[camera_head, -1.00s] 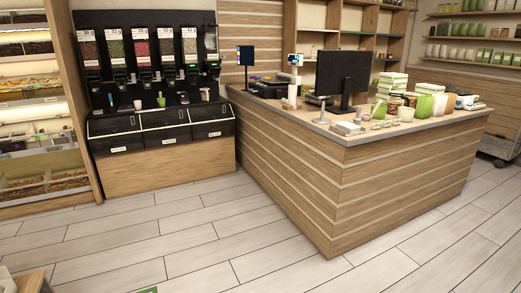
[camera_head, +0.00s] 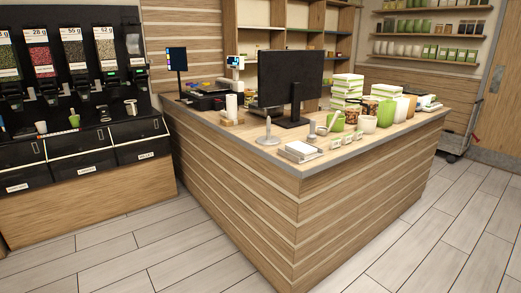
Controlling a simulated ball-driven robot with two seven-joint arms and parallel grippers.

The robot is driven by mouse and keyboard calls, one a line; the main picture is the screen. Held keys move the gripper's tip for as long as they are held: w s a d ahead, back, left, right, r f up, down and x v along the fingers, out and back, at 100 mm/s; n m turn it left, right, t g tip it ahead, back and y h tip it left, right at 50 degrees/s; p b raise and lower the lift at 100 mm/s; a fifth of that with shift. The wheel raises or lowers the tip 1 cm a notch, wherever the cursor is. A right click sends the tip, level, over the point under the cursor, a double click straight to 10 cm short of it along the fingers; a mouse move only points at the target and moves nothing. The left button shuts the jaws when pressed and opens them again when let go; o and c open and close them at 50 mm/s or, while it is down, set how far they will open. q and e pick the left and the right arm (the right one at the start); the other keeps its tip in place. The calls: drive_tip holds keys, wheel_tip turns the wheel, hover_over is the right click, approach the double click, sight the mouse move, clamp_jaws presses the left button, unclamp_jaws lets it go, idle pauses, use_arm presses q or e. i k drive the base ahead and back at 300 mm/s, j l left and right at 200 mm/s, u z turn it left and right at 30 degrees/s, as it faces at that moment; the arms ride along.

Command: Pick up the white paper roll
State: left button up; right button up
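A wood-panelled counter (camera_head: 235,190) stands ahead of me. On its left part, left of the black monitor (camera_head: 290,80), upright white cylinders that look like a white paper roll (camera_head: 231,106) stand on a small wooden base (camera_head: 232,122). They are small in the picture, so I cannot tell whether there is one roll or more. Neither of my grippers is in view.
A white stand (camera_head: 268,137) and a tray of white paper (camera_head: 299,151) sit near the counter's front edge. Green and white pots (camera_head: 337,121) and stacked boxes (camera_head: 347,88) stand to the right. Dispensers (camera_head: 75,75) line the left. The tiled floor (camera_head: 130,250) in front is clear.

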sight(231, 105)
drive_tip(key=i+u, duration=0.3)
drive_tip(key=i, duration=0.5)
drive_tip(key=i+l+u, duration=0.15)
drive_tip(key=i+u, duration=0.2)
drive_tip(key=i, duration=1.45)
